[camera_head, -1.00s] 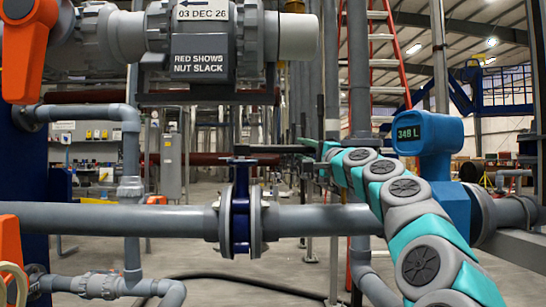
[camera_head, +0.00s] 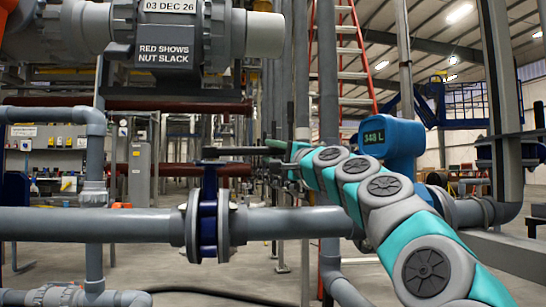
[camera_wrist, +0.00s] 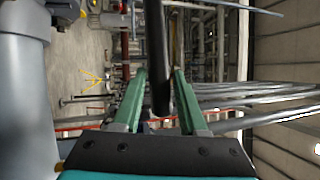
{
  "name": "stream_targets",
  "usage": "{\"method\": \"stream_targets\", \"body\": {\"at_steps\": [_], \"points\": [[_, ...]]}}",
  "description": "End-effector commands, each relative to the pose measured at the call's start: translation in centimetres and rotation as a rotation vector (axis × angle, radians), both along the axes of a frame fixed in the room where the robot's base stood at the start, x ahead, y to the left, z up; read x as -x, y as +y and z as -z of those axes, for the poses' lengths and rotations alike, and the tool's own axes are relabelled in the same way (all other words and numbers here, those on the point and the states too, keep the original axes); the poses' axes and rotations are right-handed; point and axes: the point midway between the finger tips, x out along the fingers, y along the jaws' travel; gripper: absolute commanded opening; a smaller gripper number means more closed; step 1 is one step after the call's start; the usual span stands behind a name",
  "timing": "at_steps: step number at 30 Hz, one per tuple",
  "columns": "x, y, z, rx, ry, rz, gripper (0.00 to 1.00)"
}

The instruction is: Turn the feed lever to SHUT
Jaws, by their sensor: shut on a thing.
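The feed lever (camera_head: 236,151) is a dark bar on top of a blue valve (camera_head: 208,205) set in a grey horizontal pipe. It points right in the head view, but I cannot tell how far it also runs back in depth. My gripper (camera_head: 287,157) is at the lever's right part, at the end of my teal and grey arm. In the wrist view the dark lever (camera_wrist: 156,45) passes between the green fingers of my gripper (camera_wrist: 160,74), which is shut on it. No SHUT mark is readable.
A large grey pipe fitting with a "RED SHOWS NUT SLACK" sign (camera_head: 165,52) hangs above the valve. A blue meter reading about 348 L (camera_head: 390,137) stands right of my gripper. Upright pipes and a red-sided ladder (camera_head: 345,45) are behind.

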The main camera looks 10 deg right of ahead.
Motion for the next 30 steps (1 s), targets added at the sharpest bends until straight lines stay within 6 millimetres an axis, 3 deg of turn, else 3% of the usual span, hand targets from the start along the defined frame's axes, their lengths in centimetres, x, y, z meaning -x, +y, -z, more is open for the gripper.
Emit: {"method": "stream_targets", "body": {"at_steps": [19,30], "points": [[4.6,2.4,-0.6,-0.003,-0.009,-0.004,0.02],[6.7,4.0,-0.9,-0.005,-0.012,-0.001,0.12]]}}
